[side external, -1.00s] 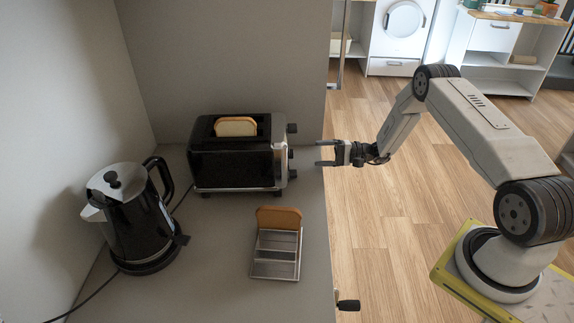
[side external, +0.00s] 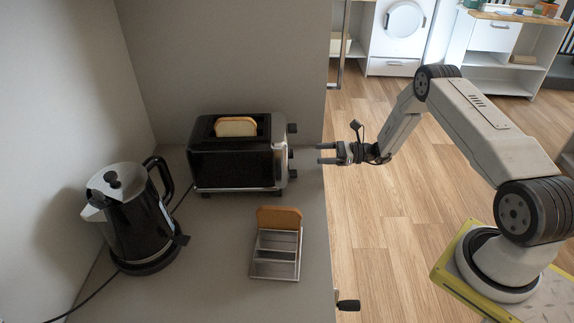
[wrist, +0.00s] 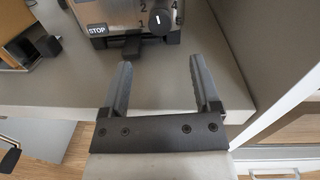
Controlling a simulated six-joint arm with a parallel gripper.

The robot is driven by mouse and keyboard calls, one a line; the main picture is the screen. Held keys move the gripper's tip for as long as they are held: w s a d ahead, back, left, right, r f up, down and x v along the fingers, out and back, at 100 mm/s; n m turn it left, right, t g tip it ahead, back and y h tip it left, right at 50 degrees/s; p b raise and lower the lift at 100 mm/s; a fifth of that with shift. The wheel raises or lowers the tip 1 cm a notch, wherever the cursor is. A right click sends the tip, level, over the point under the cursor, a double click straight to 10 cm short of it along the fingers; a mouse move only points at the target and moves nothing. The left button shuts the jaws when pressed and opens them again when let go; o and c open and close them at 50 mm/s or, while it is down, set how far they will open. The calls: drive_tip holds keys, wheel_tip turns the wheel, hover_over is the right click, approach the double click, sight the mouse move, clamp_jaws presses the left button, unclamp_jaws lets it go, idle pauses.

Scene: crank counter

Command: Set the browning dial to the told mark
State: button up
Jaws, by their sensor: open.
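The black and silver toaster (side external: 232,165) stands on the counter with bread (side external: 236,127) in its slot. In the wrist view its control end (wrist: 117,14) is at the top, partly cut off. The dark round browning dial (wrist: 160,22) carries a white pointer line that looks nearly upright. Marks 1, 2 and 4 show around it; the top of the scale is cut off or unclear. My gripper (wrist: 161,62) is open and empty, with its fingertips short of the dial and apart from it. In the side view my gripper (side external: 320,153) is just right of the toaster's control end.
A STOP button (wrist: 97,29) and a black lever (wrist: 132,46) sit beside the dial. A metal rack (side external: 275,256) with a toast slice (side external: 279,217) stands in front of the toaster. A black kettle (side external: 135,220) is at the left. A crank handle (side external: 348,305) juts from the counter edge.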

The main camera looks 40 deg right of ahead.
drive_tip(key=shift+m, duration=0.5)
drive_tip(key=shift+x, duration=3.9)
drive_tip(key=shift+c, duration=0.2)
clamp_jaws()
